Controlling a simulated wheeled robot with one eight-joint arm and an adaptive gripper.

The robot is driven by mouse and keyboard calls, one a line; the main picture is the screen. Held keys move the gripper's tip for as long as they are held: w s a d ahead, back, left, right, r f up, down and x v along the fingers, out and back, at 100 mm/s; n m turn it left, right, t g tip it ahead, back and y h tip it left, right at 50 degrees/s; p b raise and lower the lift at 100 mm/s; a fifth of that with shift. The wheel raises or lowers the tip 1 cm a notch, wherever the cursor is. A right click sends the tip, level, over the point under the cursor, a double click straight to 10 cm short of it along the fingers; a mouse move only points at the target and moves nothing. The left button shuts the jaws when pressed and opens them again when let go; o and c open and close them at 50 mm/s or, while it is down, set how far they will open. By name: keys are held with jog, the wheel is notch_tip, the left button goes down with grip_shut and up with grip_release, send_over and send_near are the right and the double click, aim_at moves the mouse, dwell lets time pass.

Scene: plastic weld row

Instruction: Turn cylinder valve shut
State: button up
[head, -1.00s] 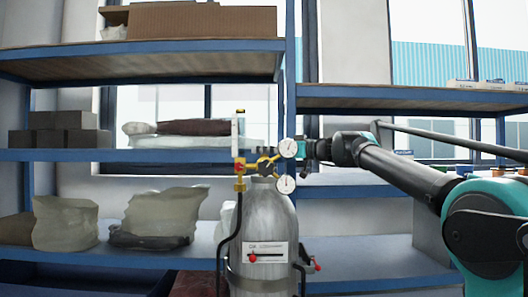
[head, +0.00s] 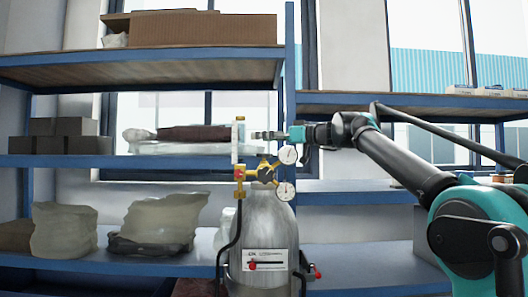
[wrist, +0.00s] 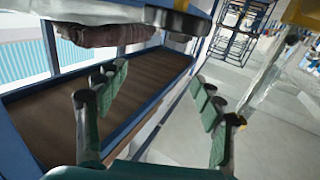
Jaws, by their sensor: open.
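The grey gas cylinder (head: 270,235) stands upright in the middle of the head view, with a label on its front. Brass fittings on its top carry a dark round knob (head: 265,172), two white dial gauges (head: 288,154) and a clear upright tube (head: 238,150). My gripper (head: 256,135) reaches in from the right and points left. Its fingers show just above the knob and the upper gauge, beside the tube. In the wrist view my gripper (wrist: 158,76) has its two green-padded fingers spread, with nothing between them. Whether the fingers touch any fitting cannot be told.
A blue-framed shelf (head: 140,159) with bags and grey blocks stands behind and to the left. Another shelf (head: 400,101) runs behind my arm on the right. A black hose (head: 230,240) hangs at the cylinder's left. Grey floor (wrist: 250,120) shows in the wrist view.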

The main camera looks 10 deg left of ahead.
aim_at(264, 156)
jog(key=shift+r, duration=1.7)
jog(key=w+d+f+n+g, duration=0.2)
jog(key=d+f+g, duration=0.25)
jog(key=d, duration=0.35)
jog(key=w+d+f+n+g, duration=0.1)
jog(key=d+f+n+g, duration=0.3)
jog(key=d, duration=0.5)
jog(key=shift+m+t, duration=0.65)
jog(key=shift+m, duration=0.05)
jog(key=s+a, duration=0.1)
jog(key=a, duration=0.4)
jog(key=s+a+f, duration=0.1)
jog(key=a, duration=0.5)
jog(key=s+a, duration=0.1)
jog(key=a, duration=0.5)
jog(key=shift+f, duration=0.15)
jog(key=shift+c, duration=0.5)
